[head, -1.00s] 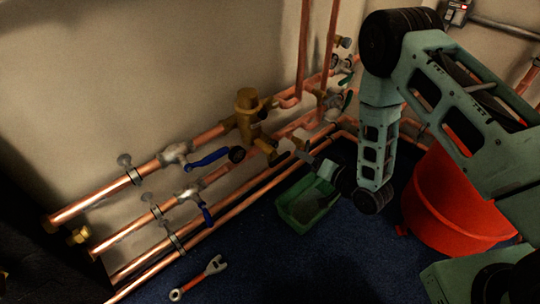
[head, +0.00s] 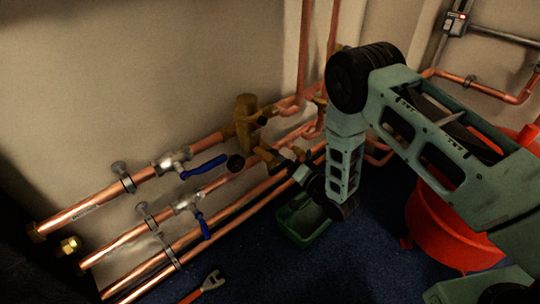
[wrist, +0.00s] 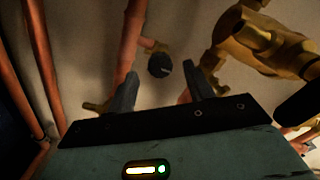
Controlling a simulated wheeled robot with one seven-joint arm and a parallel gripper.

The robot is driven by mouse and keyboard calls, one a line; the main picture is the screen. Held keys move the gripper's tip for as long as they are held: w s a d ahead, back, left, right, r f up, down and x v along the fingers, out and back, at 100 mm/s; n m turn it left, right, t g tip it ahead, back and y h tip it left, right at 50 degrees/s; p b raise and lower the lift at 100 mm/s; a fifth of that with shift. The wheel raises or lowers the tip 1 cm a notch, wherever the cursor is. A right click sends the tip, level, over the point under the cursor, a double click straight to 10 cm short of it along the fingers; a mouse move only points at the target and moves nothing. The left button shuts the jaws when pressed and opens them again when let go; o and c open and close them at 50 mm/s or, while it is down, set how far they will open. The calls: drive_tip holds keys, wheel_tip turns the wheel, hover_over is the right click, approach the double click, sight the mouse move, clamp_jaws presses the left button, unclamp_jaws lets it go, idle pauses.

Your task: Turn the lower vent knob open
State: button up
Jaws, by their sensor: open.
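A small round black knob (wrist: 160,65) with a pale mark sits on a brass fitting near the wall in the wrist view. It appears between the two fingertips of my gripper (wrist: 161,74), which are open and apart from each other. The knob looks to lie beyond the fingertips, with no contact visible. In the head view my gripper (head: 287,163) is beside the pipes, right of the brass valve body (head: 246,120). I cannot make out this knob in the head view; my arm covers that area.
A larger brass body (wrist: 262,45) and copper pipes (wrist: 130,35) are close around my gripper in the wrist view. Blue lever handles (head: 205,168) are on the pipes at left. A green tray (head: 292,232), a red bucket (head: 440,225) and a wrench (head: 208,285) are on the blue floor.

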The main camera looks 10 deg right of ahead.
sight(270, 152)
drive_tip(key=b+x, duration=0.1)
drive_tip(key=x, duration=0.5)
drive_tip(key=shift+a, duration=0.1)
drive_tip(key=c, duration=1)
